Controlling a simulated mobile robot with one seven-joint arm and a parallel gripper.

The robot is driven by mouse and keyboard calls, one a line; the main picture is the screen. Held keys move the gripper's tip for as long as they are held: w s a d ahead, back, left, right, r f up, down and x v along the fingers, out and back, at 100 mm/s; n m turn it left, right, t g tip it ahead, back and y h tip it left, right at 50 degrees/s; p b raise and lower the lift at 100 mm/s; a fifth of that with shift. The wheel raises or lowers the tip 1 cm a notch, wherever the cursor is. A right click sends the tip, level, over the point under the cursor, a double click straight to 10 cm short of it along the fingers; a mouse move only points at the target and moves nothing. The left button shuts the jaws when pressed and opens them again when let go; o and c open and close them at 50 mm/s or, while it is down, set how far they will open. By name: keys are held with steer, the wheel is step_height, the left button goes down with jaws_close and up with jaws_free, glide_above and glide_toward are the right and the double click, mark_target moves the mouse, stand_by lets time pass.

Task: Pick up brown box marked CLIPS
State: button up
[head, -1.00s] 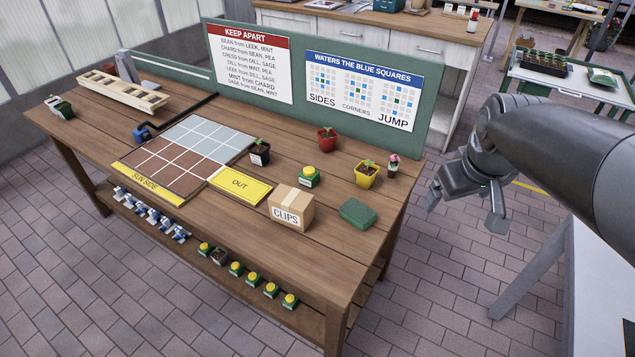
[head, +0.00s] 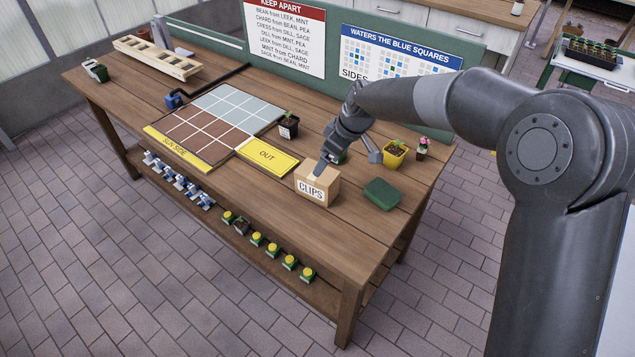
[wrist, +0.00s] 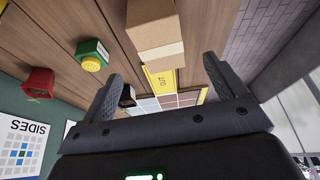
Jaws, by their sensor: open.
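The brown box marked CLIPS (head: 317,187) sits upright on the wooden table near its front edge, label facing front. My gripper (head: 347,163) is over the table, just behind and above the box, and one finger overlaps the box's top in the head view. Contact cannot be told from there. In the wrist view the box (wrist: 154,32) lies beyond the open fingertips (wrist: 160,68), roughly between them. Nothing is held.
A green block (head: 382,194) lies to the right of the box. A yellow OUT plate (head: 267,156) lies to its left. A yellow pot (head: 395,154) and a black pot (head: 288,127) stand behind. A green board closes the table's back.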

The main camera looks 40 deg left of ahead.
mark_target(323, 175)
steer(key=x, duration=0.5)
steer(key=shift+a+f, duration=0.1)
steer(key=shift+a, duration=0.05)
steer(key=x, duration=0.5)
steer(key=shift+a+f, duration=0.1)
steer(key=shift+f, duration=0.3)
steer(key=shift+f, duration=0.25)
steer(key=shift+c, duration=0.6)
steer(key=c, duration=1)
